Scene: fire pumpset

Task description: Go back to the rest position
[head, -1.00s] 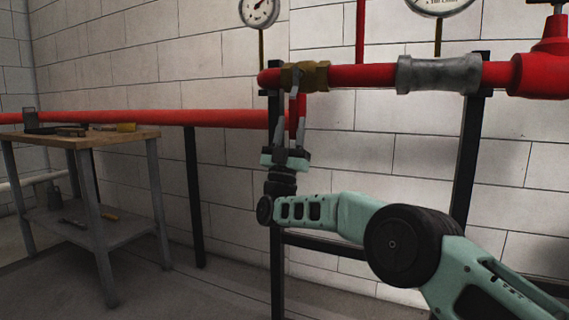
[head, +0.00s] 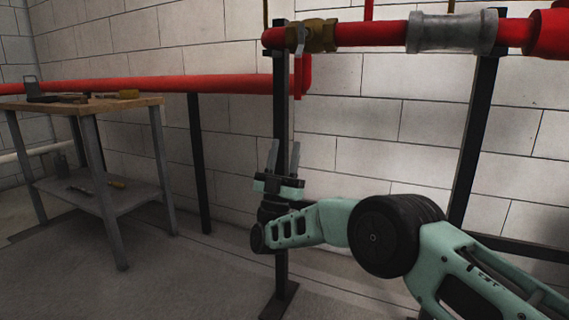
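My gripper (head: 283,156) points upward in the head view, in front of a black upright post. Its two grey fingers stand apart with nothing between them. It is below and clear of the brass valve (head: 318,36), which sits on the red pipe (head: 372,33). A small pale lever (head: 299,40) shows at the left of the valve. My arm reaches in from the lower right.
A workbench (head: 150,102) with tools on its top and lower shelf stands at the left. A long red pipe (head: 160,83) runs along the block wall. Black posts (head: 475,140) hold up the pipe. The floor (head: 190,280) between bench and post is clear.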

